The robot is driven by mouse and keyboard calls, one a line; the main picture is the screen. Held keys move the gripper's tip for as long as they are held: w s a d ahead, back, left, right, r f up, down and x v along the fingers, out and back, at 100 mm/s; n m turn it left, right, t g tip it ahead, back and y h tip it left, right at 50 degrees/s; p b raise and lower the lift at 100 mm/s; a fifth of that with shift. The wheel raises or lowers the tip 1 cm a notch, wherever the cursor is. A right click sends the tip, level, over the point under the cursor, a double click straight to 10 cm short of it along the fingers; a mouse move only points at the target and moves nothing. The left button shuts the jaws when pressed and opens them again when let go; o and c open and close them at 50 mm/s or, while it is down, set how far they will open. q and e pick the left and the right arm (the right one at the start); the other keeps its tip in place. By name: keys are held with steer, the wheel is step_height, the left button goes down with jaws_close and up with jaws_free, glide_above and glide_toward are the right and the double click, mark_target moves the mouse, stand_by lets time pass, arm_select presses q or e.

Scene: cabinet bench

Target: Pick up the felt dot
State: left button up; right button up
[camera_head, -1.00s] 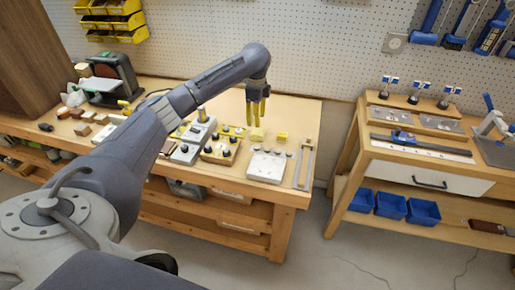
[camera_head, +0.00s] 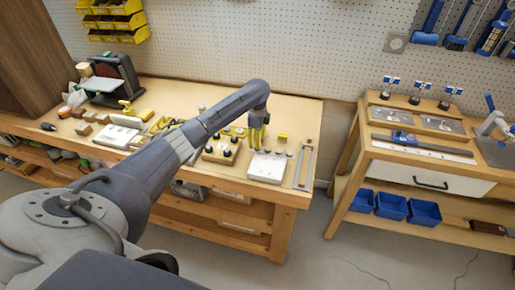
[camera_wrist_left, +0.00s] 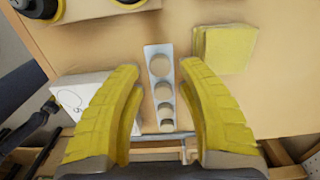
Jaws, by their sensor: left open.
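My left gripper (camera_head: 256,146) has its yellow fingers pointing down over the back edge of the white board (camera_head: 267,167). In the left wrist view the fingers (camera_wrist_left: 164,90) are spread apart with nothing held between them. My right gripper is not in view.
A yellow block (camera_head: 283,137) stands just right of the gripper. A box with black knobs (camera_head: 220,150) is on its left. A long grey ruler-like bar (camera_head: 304,166) lies near the bench's right end. Bare bench top (camera_head: 300,115) is free behind.

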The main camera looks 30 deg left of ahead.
arm_select(q)
steer(key=shift+f, duration=1.65)
steer(key=shift+c, duration=0.4)
steer(key=c, duration=0.7)
